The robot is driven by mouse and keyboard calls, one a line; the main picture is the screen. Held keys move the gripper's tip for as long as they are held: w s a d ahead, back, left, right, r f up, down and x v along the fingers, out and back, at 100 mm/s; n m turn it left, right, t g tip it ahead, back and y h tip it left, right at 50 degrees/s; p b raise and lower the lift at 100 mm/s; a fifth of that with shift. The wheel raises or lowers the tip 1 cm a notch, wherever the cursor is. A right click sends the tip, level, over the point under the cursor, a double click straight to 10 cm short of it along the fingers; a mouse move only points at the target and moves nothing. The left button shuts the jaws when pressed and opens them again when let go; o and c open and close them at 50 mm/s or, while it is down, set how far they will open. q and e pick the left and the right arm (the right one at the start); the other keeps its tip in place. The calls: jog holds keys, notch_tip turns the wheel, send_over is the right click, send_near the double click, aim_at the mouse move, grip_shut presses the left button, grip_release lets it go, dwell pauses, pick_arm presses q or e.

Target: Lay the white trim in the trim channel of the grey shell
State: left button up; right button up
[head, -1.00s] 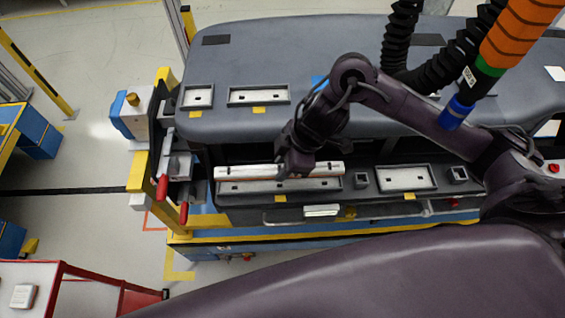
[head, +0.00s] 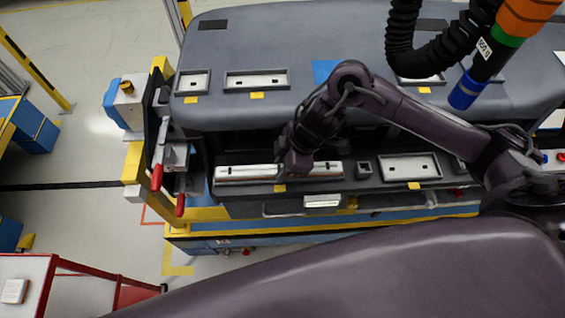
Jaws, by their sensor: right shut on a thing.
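The white trim (head: 245,172) is a long thin strip lying left to right along the lower front ledge of the grey shell (head: 290,50). It lines up with the long trim channel (head: 228,181) and covers most of it. I cannot tell whether it rests fully in the channel or sits just above it. My right gripper (head: 295,172) comes down from above and is shut on the trim right of its middle, hiding that part. My left gripper is not in view.
Shallow framed recesses lie on the upper deck (head: 255,80) and on the ledge to the right (head: 410,167). Red-handled clamps (head: 157,177) stand at the shell's left end. A black hose with an orange tool (head: 490,50) hangs at upper right. A red-framed cart (head: 60,275) stands lower left.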

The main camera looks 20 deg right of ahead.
jog(key=o, duration=1.1)
jog(key=shift+f, duration=0.1)
jog(key=v, duration=0.5)
jog(key=shift+s+d+b, duration=0.1)
jog(key=shift+d+b, duration=0.3)
jog(key=s+d+b, duration=0.1)
jog(key=d, duration=0.2)
jog(key=d+b, duration=0.1)
jog(key=d, duration=0.2)
jog(key=s+d+b, duration=0.1)
jog(key=d+b, duration=0.1)
jog(key=shift+s+d+f, duration=0.2)
jog(key=shift+s+d, duration=0.15)
jog(key=shift+d, duration=0.05)
jog(key=shift+s+d+r+b, duration=0.1)
jog(key=shift+s+d+b, duration=0.1)
jog(key=shift+d, duration=0.3)
jog(key=shift+s+d+r+b, duration=0.1)
jog(key=shift+d+b, duration=0.1)
jog(key=shift+d, duration=0.3)
